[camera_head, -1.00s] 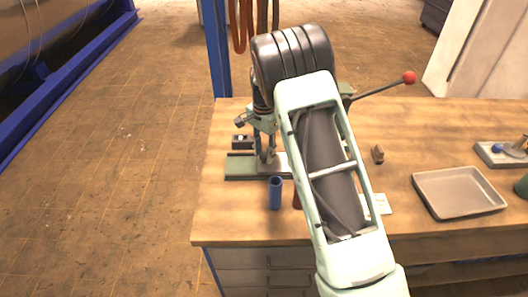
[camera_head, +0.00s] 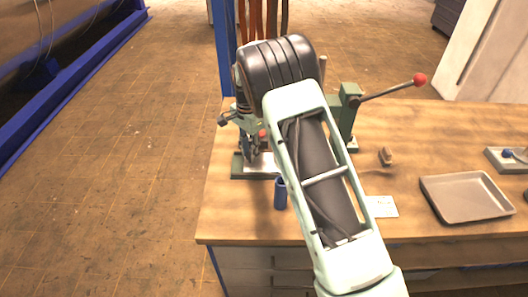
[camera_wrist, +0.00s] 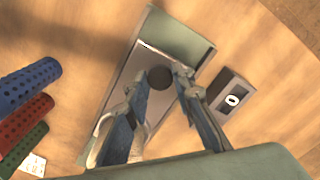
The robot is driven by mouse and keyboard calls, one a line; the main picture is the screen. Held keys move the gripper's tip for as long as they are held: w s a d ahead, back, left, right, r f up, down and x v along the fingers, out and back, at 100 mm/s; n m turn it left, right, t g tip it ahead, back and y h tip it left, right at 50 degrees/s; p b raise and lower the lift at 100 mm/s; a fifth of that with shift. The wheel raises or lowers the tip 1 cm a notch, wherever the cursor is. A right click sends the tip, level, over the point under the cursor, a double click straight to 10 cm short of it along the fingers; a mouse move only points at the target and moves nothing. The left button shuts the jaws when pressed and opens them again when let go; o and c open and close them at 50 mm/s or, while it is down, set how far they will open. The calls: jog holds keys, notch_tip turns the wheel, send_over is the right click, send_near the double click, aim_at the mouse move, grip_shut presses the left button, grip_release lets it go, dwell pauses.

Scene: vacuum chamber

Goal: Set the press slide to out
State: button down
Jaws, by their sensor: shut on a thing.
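The green arbor press stands at the left of the bench, with its column (camera_head: 348,112) right of my arm and its lever ending in a red ball (camera_head: 419,80). Its green base (camera_head: 240,168) carries a pale metal slide (camera_head: 262,166), which also shows in the wrist view (camera_wrist: 115,80). A dark round knob (camera_wrist: 160,78) sits between my fingertips. My gripper (camera_wrist: 161,80) is shut on the knob, with a finger on each side. In the head view my wrist and arm hide much of the press. I cannot tell exactly how far out the slide is.
Blue (camera_wrist: 28,85), red (camera_wrist: 25,122) and green (camera_wrist: 22,150) perforated tubes lie to the left in the wrist view. A small dark block (camera_wrist: 231,95) stands right of the base.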

jog(key=shift+a+r, duration=0.1)
jog(key=shift+a, duration=2.25)
jog(key=c, duration=1.7)
grip_release()
jog(key=shift+a, duration=0.15)
jog(key=shift+o, duration=0.2)
notch_tip(320, 180, up, 12)
